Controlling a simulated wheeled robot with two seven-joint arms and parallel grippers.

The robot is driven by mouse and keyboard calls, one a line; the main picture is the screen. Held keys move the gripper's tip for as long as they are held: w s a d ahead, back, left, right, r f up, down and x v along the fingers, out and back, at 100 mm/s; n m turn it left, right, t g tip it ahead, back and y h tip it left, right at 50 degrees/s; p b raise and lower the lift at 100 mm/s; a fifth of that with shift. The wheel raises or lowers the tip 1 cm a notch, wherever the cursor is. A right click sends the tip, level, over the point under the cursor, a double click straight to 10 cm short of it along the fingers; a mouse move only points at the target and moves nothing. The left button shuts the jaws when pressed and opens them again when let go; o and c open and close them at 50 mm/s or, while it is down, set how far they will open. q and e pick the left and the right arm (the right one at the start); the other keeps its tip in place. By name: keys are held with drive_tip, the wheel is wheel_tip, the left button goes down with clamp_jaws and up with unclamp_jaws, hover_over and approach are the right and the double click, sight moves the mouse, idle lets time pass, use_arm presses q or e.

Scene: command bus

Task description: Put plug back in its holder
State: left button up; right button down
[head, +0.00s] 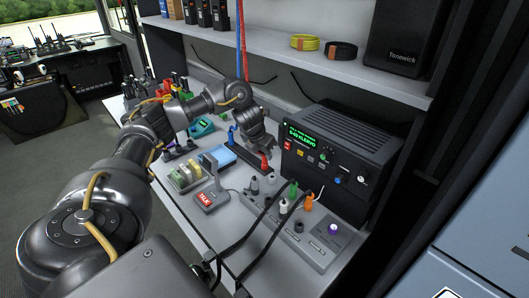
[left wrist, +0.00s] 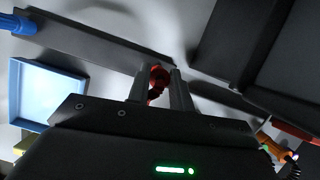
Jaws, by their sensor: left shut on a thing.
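My left gripper (head: 264,149) reaches in over the table and points down. It is shut on a red plug (head: 265,163), whose lower part shows below the fingers. In the left wrist view the red plug (left wrist: 158,76) sits between the two fingertips (left wrist: 160,88). The black bar-shaped holder (head: 243,150) lies on the table under the gripper, with a blue plug (head: 231,133) standing at its far end. In the left wrist view the plug is by the near end of the holder (left wrist: 95,40). I cannot tell whether the plug touches it.
A black radio unit (head: 340,150) with a green display stands right of the gripper. A grey panel (head: 290,228) with several plugs and black cables lies in front. A blue tray (head: 217,156) and a red "TALK" switch (head: 207,198) are to the left. A shelf (head: 300,62) hangs above.

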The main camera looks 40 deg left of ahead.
use_arm(q)
drive_tip(key=shift+f, duration=0.3)
idle(0.8)
drive_tip(key=o, duration=0.9)
wheel_tip(320, 180, up, 2)
drive_tip(key=shift+r+p, duration=0.25)
drive_tip(key=shift+p, duration=0.85)
wheel_tip(320, 180, up, 2)
drive_tip(key=shift+r+p, duration=0.1)
drive_tip(key=shift+p, duration=0.85)
drive_tip(key=shift+r+p, duration=0.6)
drive_tip(key=shift+r, duration=0.05)
drive_tip(key=shift+r+p, duration=0.95)
drive_tip(key=shift+r, duration=0.15)
drive_tip(key=shift+f, duration=0.1)
use_arm(e)
wheel_tip(320, 180, up, 7)
drive_tip(key=a, duration=0.1)
drive_tip(key=shift+s+a, duration=0.3)
drive_tip(key=shift+a, duration=0.1)
